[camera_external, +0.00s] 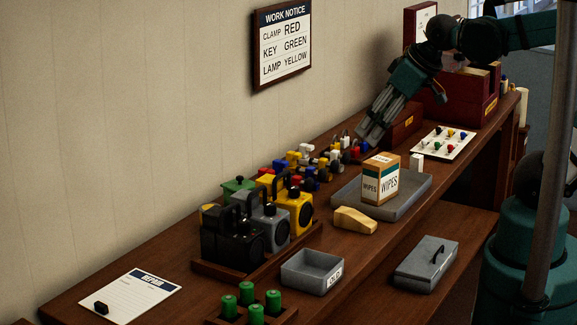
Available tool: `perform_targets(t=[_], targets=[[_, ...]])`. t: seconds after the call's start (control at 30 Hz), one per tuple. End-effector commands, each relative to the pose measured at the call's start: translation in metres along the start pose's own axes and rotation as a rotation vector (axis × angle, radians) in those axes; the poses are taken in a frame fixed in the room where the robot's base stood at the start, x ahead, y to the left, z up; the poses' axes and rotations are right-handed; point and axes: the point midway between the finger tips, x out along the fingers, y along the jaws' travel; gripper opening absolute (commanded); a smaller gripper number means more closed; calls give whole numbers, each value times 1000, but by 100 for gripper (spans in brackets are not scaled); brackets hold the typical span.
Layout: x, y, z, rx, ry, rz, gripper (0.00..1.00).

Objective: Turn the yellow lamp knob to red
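A yellow lamp (297,207) with a dark handle stands in a wooden rack, at the right end of a row with a grey lamp (270,222) and a black lamp (228,240). A dark round part (306,215) shows on its front face. A small dark piece (294,191) sits on its top; I cannot tell whether it is the knob, and no knob setting is readable. My gripper (368,134) points down and left over the back of the bench, right of and beyond the yellow lamp, apart from it. Its fingers look close together, but their gap is unclear.
Several small coloured items (325,165) crowd the bench behind the lamps. A grey tray (412,190) holds a WIPES box (381,180). A grey bin (311,271) and green cylinders (256,313) stand in front. A wall notice (283,45) reads clamp red, key green, lamp yellow.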

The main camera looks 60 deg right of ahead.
Motion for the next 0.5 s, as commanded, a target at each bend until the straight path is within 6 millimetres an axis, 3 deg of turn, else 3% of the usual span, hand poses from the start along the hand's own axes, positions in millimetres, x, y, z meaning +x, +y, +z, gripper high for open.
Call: perform_targets(t=[0.5], targets=[[20,-8,-46,-54,-129,-13,33]])
